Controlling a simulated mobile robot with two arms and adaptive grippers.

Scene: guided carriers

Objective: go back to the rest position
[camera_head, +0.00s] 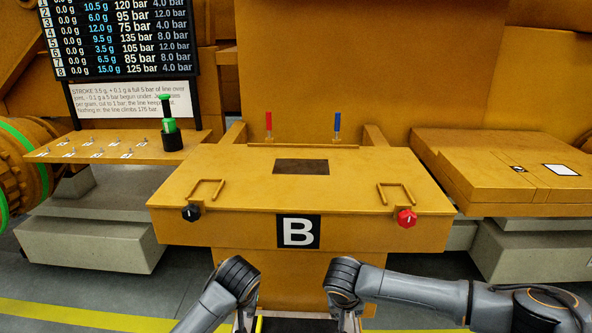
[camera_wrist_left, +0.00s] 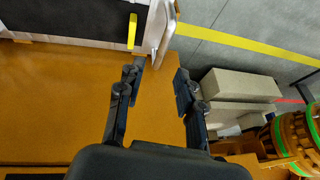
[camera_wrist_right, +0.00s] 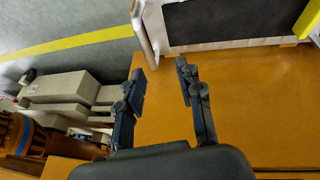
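My left gripper (camera_wrist_left: 158,80) is open in the left wrist view, with its two fingers apart and nothing between them. My right gripper (camera_wrist_right: 162,78) is also open and empty in the right wrist view. In the head view both forearms come in low, bent in front of the orange console marked B (camera_head: 340,240). Their fingers are not clearly seen there. Neither gripper touches the console's black knob (camera_head: 191,213) or red knob (camera_head: 407,218).
A red lever (camera_head: 268,122) and a blue lever (camera_head: 337,122) stand upright at the console's back. A green and black device (camera_head: 170,125) stands on the left shelf (camera_head: 110,150). A display board (camera_head: 120,40) rises behind it. An orange bench (camera_head: 500,165) is at right.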

